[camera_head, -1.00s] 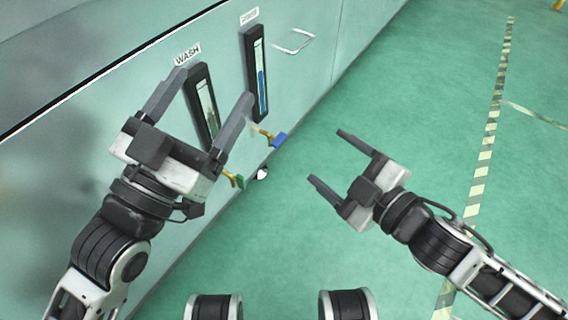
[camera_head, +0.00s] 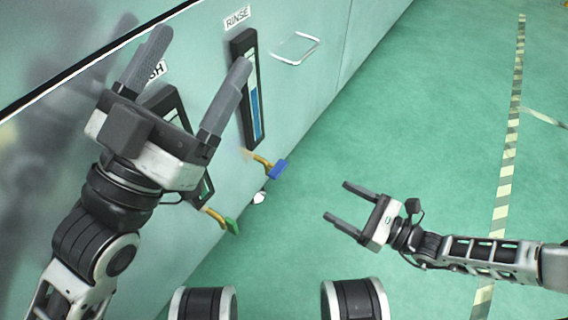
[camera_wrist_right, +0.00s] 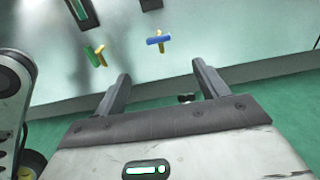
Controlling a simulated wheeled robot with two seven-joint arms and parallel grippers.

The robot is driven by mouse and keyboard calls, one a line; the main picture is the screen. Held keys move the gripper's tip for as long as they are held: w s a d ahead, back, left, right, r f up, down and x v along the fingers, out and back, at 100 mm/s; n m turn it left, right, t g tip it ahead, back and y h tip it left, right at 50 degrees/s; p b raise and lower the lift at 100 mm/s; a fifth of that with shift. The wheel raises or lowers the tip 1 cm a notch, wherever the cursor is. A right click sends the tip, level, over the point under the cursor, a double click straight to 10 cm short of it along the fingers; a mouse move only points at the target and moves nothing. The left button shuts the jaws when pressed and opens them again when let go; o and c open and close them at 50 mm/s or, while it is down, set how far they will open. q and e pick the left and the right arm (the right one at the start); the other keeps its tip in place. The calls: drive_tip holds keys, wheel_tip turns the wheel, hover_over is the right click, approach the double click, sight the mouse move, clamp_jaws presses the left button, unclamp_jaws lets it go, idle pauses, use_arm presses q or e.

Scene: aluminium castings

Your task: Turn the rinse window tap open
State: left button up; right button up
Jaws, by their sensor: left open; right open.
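The rinse window (camera_head: 249,90) is a dark-framed gauge with a blue column, under a RINSE label (camera_head: 237,17). Its tap has a brass stem and a blue handle (camera_head: 278,169) just below the window; the blue handle (camera_wrist_right: 160,40) also shows in the right wrist view. My left gripper (camera_head: 195,70) is open and empty, in front of the wash window and left of the rinse window. My right gripper (camera_head: 336,202) is open and empty, to the right of the blue tap and apart from it. In the right wrist view its fingers (camera_wrist_right: 161,82) point toward the panel below the taps.
The wash window (camera_head: 170,104) is partly hidden behind my left gripper. Its tap has a green handle (camera_head: 232,226), left of and below the blue one. The green floor (camera_head: 420,120) to the right is clear.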

sight(282, 171)
drive_tip(key=b+x, duration=0.1)
drive_tip(key=x, duration=1.4)
drive_tip(key=shift+a+f, duration=0.1)
drive_tip(key=shift+a, duration=0.1)
use_arm(q)
drive_tip(key=r+m+h, duration=0.1)
drive_tip(key=s+r+m+h, duration=0.1)
drive_tip(key=m, duration=0.1)
drive_tip(key=shift+s+d+h, duration=0.15)
drive_tip(key=shift+h, duration=0.25)
use_arm(e)
drive_tip(key=shift+w+a, duration=0.1)
drive_tip(key=shift+w, duration=0.05)
drive_tip(key=c, duration=1)
use_arm(q)
drive_tip(key=shift+f, duration=0.1)
